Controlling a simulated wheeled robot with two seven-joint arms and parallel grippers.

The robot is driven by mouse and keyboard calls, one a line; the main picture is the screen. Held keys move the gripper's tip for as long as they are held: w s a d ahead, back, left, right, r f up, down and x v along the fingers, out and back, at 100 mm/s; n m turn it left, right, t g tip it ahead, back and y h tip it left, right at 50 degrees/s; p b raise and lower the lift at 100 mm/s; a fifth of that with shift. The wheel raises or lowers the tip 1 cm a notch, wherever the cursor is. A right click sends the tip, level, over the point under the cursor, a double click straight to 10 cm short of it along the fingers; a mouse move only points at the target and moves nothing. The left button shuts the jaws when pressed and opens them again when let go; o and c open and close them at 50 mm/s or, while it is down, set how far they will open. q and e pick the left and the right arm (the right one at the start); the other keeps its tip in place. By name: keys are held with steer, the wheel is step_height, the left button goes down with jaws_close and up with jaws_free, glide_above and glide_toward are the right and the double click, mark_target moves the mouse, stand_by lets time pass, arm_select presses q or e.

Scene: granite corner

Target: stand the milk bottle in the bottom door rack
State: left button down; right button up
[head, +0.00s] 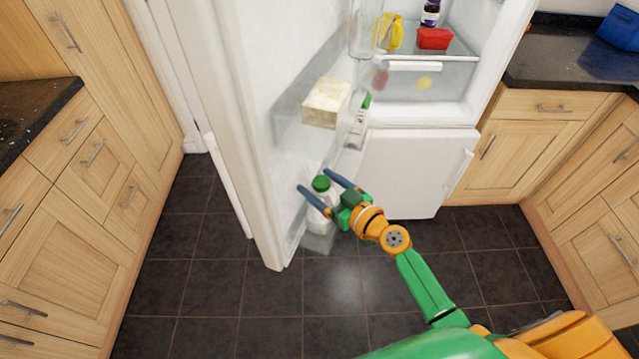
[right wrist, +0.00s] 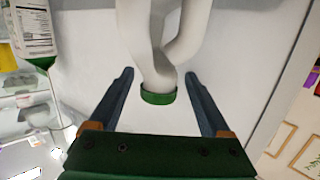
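The milk bottle (head: 318,217) is white with a green cap. It stands upright at the bottom of the open fridge door, in the clear bottom door rack (head: 318,243). My right gripper (head: 314,180) is open around the bottle's top, one finger on each side. The right wrist view shows the bottle's handle and neck (right wrist: 160,50) and the green cap between the fingers, with gaps on both sides. The bottle's base is partly hidden behind the rack front. My left gripper is not in view.
A cream box (head: 326,102) sits in a higher door rack. A carton with a green cap (right wrist: 32,28) stands beyond the bottle. The fridge shelf holds a red container (head: 434,39) and a yellow item (head: 391,32). The dark tiled floor in front is clear.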

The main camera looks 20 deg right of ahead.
steer(key=shift+s, duration=0.1)
steer(key=shift+s+d, duration=0.15)
steer(key=b+v, duration=0.3)
steer(key=v, duration=0.8)
steer(key=s+d+f+m+g+h, duration=0.2)
steer(key=s+d+f+g+h, duration=0.15)
steer(key=f, duration=0.95)
steer(key=s+d+f+m+g+h, duration=0.2)
steer(key=s+f+g, duration=0.15)
steer(key=f, duration=0.85)
steer(key=s+a+f+n+g, duration=0.1)
steer(key=s+a+f+g, duration=0.1)
steer(key=s+f, duration=0.5)
steer(key=s+a+f+g, duration=0.3)
steer(key=s+f+g, duration=0.2)
steer(key=s, duration=1)
step_height(320, 180, down, 4)
steer(key=shift+r+n+h, duration=0.2)
steer(key=shift+n+h, duration=0.2)
steer(key=shift+h, duration=0.05)
